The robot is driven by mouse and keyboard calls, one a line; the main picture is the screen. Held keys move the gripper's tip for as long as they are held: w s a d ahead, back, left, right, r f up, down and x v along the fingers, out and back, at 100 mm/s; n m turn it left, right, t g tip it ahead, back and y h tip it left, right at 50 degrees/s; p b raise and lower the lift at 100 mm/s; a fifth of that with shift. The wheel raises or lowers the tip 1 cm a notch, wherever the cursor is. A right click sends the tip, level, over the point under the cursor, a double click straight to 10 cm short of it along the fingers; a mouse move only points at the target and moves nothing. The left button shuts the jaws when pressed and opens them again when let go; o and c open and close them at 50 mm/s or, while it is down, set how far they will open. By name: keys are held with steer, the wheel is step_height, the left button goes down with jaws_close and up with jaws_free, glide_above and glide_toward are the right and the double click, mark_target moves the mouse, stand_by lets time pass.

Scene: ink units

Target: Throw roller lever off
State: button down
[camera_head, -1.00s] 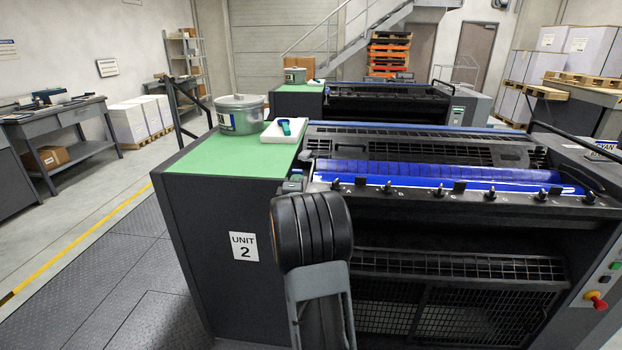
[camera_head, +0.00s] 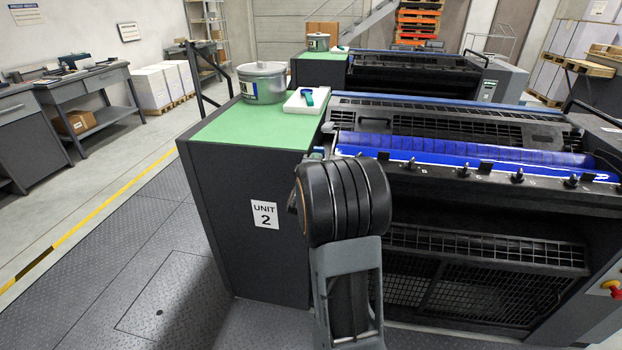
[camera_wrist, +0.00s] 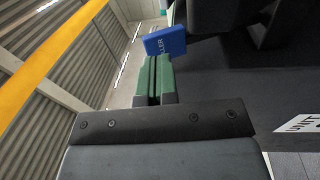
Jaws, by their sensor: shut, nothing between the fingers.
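In the wrist view, my gripper (camera_wrist: 153,62) shows its two green fingers side by side, shut and empty. In the head view, my own arm covers the lever and the gripper at the left front corner of unit 2 (camera_head: 250,185). Which way the lever is set cannot be told.
Unit 2's green top (camera_head: 235,133) holds a lidded ink can (camera_head: 262,88) and a white tray (camera_head: 297,103). The blue ink roller (camera_head: 460,150) lies right of my arm. A second unit (camera_head: 405,75) stands behind. The plated floor (camera_head: 150,270) at left is clear.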

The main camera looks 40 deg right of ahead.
steer(key=v, duration=0.9)
